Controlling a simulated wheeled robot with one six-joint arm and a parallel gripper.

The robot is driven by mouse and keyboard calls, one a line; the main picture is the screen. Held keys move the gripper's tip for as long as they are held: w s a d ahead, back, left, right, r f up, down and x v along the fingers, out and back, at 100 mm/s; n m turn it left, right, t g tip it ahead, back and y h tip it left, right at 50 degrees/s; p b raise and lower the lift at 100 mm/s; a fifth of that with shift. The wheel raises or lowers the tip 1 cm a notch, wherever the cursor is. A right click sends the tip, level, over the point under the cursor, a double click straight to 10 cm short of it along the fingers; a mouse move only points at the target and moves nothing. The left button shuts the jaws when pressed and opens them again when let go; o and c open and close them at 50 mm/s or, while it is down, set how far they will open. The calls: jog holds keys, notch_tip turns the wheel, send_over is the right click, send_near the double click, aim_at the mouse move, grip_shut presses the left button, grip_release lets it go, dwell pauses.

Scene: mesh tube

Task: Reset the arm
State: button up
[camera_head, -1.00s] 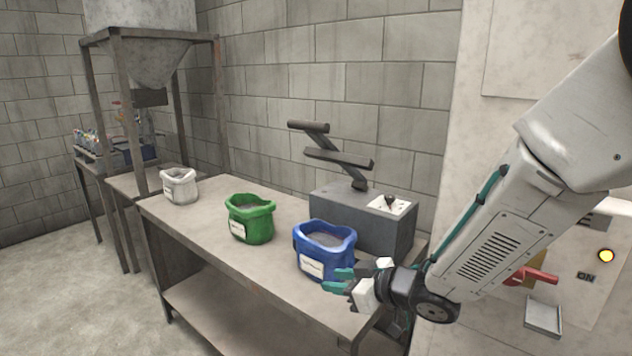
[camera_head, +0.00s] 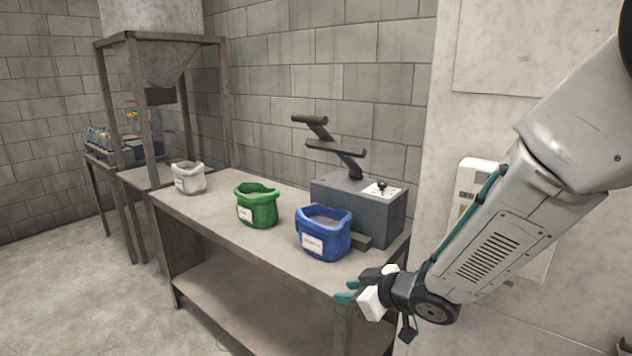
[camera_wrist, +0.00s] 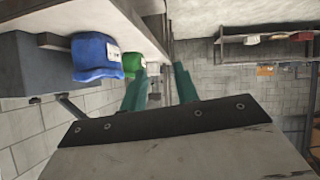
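My arm reaches in from the right in the head view. My gripper (camera_head: 347,291) is in front of the right end of the workbench (camera_head: 215,218), below and right of the blue bag (camera_head: 325,233). In the wrist view, the two teal fingers of my gripper (camera_wrist: 160,78) are spread apart with nothing between them.
The green bag (camera_head: 257,204) and white bag (camera_head: 188,178) stand on the bench. A grey machine (camera_head: 357,211) with a jointed arm stands behind the blue bag. A hopper frame (camera_head: 136,110) is at far left. A white wall box (camera_head: 466,183) is partly behind my arm. Floor at left is clear.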

jog(key=s+d+r+m+g+h, duration=0.1)
jog(key=s+d+m+g+h, duration=0.15)
jog(key=s+d+h, duration=0.45)
jog(key=s+d+r+m+g+h, duration=0.1)
jog(key=s+d+m+g+h, duration=0.2)
jog(key=d, duration=0.7)
jog(key=s+d+r+m+y, duration=0.1)
jog(key=s+r+m, duration=0.1)
jog(key=s+r, duration=0.4)
jog(key=s+d+r+m+g+y, duration=0.1)
jog(key=s+r+m, duration=0.2)
jog(key=s, duration=0.9)
jog(key=shift+s+r, duration=0.35)
jog(key=shift+r, duration=1.05)
